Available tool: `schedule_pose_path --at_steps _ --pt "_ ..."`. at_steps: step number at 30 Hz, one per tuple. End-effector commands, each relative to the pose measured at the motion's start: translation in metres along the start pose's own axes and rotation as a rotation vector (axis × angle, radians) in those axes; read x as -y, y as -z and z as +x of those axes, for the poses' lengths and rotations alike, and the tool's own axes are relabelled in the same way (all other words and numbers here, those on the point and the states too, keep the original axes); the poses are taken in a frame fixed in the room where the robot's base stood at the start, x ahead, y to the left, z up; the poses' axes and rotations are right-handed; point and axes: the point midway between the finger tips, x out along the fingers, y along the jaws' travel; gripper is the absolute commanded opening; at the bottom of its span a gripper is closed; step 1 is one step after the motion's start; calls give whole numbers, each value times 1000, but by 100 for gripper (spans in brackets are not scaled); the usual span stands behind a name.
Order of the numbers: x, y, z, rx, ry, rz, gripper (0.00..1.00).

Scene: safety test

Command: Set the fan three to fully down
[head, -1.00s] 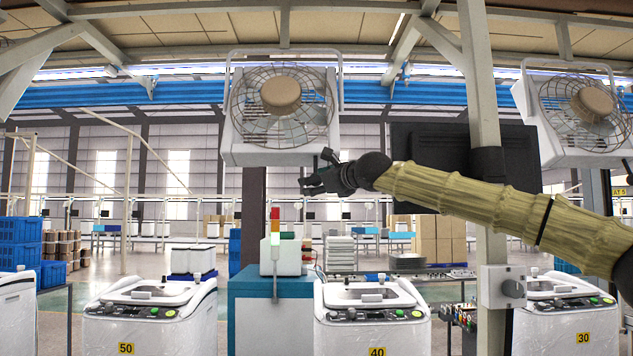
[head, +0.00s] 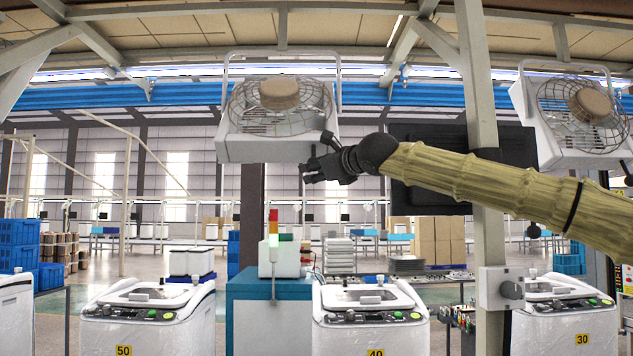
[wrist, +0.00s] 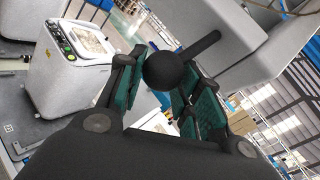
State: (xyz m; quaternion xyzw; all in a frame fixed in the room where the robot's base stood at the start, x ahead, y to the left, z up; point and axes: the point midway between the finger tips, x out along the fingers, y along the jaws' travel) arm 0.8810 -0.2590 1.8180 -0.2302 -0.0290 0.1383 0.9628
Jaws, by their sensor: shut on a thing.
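A white box fan (head: 232,148) with a wire cage and tan hub hangs at upper centre in the head view. Its face looks foreshortened and its lower side shows. A black handle (head: 328,138) sticks out at its lower right corner. In the wrist view the handle's rod (wrist: 203,45) ends in a round black knob (wrist: 163,70). My gripper (head: 318,168) is just below that corner; its teal pads (wrist: 160,88) are shut on the knob. A second, similar fan (head: 548,130) hangs at the right. No number shows on either fan.
A grey post (head: 478,90) stands behind my arm, with a dark panel (head: 515,160) beside it. White machines (head: 150,310) and a blue-green cabinet (head: 250,310) stand below. The air left of my gripper is clear.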

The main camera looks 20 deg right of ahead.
Motion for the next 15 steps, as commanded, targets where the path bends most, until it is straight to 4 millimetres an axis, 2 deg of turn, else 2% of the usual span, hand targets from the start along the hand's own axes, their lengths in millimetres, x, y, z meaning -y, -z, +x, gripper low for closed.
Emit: schedule_pose_path --at_steps 1,3,14,15 --pt "3 -15 -8 14 4 -5 0" --pt "2 -20 -12 16 4 -4 0" --pt "2 -29 -15 23 6 -3 0" --pt "3 -29 -15 24 7 -3 39"
